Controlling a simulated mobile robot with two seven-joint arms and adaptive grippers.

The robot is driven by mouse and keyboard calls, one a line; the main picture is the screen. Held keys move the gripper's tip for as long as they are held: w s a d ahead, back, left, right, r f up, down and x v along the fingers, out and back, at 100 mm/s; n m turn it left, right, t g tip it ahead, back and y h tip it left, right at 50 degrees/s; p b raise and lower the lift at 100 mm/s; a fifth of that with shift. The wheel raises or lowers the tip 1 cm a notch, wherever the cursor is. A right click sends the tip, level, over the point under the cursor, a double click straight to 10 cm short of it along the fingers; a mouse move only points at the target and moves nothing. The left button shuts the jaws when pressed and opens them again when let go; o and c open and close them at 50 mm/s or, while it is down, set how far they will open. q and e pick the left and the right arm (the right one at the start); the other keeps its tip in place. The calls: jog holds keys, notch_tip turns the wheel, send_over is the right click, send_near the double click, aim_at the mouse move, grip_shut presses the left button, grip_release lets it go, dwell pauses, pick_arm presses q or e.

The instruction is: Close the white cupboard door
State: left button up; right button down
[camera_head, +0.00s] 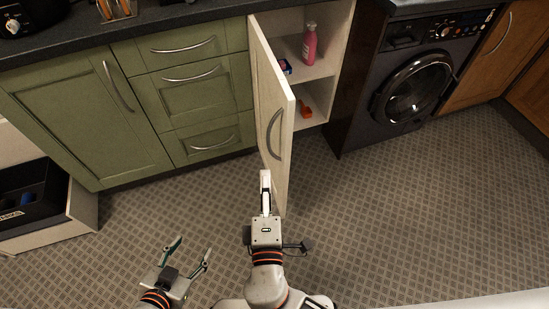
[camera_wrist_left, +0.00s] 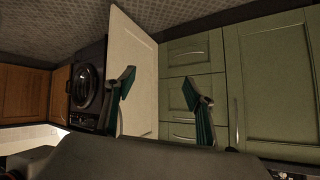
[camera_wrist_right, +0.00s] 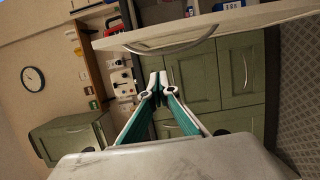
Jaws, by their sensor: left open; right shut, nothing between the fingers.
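The white cupboard door (camera_head: 270,100) stands wide open in the head view, swung out from the cupboard toward me, with a curved metal handle (camera_head: 274,134) on its outer face. It also shows in the left wrist view (camera_wrist_left: 133,65) and along the top of the right wrist view (camera_wrist_right: 240,20). My right gripper (camera_head: 265,178) is shut and empty, close to the lower part of the door below the handle; I cannot tell whether it touches. My left gripper (camera_head: 190,247) is open and empty above the floor, left of the right one and apart from the door.
Inside the cupboard are a pink bottle (camera_head: 310,42) and an orange item (camera_head: 305,108). A black washing machine (camera_head: 415,85) stands to the right. Green drawers (camera_head: 193,85) lie left. An open drawer (camera_head: 40,215) juts out at far left. The floor (camera_head: 430,200) at right is clear.

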pick_arm(q)
jog(key=shift+r+p, duration=0.1)
jog(key=shift+p, duration=0.4)
pick_arm(e)
jog(key=w+d, duration=0.4)
jog(key=w, duration=0.6)
jog(key=shift+w, duration=0.25)
pick_arm(q)
jog(key=shift+s, duration=0.1)
